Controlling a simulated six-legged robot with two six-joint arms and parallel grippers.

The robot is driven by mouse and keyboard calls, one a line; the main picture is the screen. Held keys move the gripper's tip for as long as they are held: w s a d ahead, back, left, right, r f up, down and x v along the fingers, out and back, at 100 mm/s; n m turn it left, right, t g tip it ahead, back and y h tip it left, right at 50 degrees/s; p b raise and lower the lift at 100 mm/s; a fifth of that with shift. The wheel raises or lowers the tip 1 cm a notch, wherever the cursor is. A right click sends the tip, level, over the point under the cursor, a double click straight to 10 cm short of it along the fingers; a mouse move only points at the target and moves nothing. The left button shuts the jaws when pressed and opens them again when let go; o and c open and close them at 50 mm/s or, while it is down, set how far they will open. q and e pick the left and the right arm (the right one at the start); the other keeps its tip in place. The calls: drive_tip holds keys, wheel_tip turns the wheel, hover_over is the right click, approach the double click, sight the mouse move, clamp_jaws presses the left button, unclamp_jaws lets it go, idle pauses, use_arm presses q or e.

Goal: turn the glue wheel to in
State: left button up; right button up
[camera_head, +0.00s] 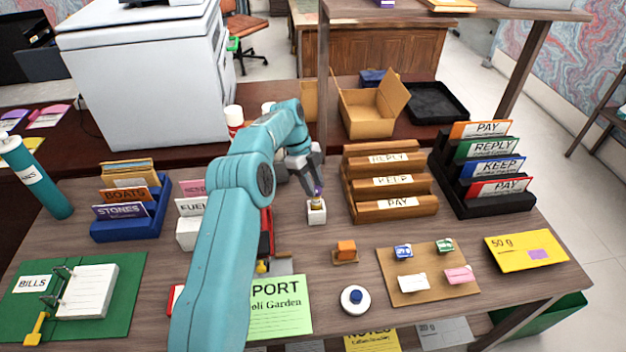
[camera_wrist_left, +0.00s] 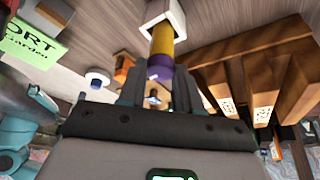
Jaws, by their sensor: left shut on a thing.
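A glue stick with a yellow body (camera_wrist_left: 162,42) and a purple end, which looks like its wheel (camera_wrist_left: 160,72), stands in a small white square holder (camera_head: 316,214) on the desk. The holder also shows at the top of the left wrist view (camera_wrist_left: 163,14). My left gripper (camera_head: 314,184) reaches down over the holder from behind. Its fingers (camera_wrist_left: 157,88) are shut on the purple wheel, one on each side. The holder hides the lower part of the stick. I cannot tell how far the wheel is turned. My right gripper is not in view.
A brown wooden letter rack (camera_head: 392,187) stands close on the right of the holder. An orange stamp (camera_head: 346,250) and a white round pot with a blue top (camera_head: 355,299) are in front. My left arm covers things on the left, including part of a green report (camera_head: 283,308).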

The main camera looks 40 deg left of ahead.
use_arm(q)
drive_tip(key=shift+m, duration=0.4)
drive_tip(key=o, duration=1.1)
drive_tip(key=shift+c, duration=0.2)
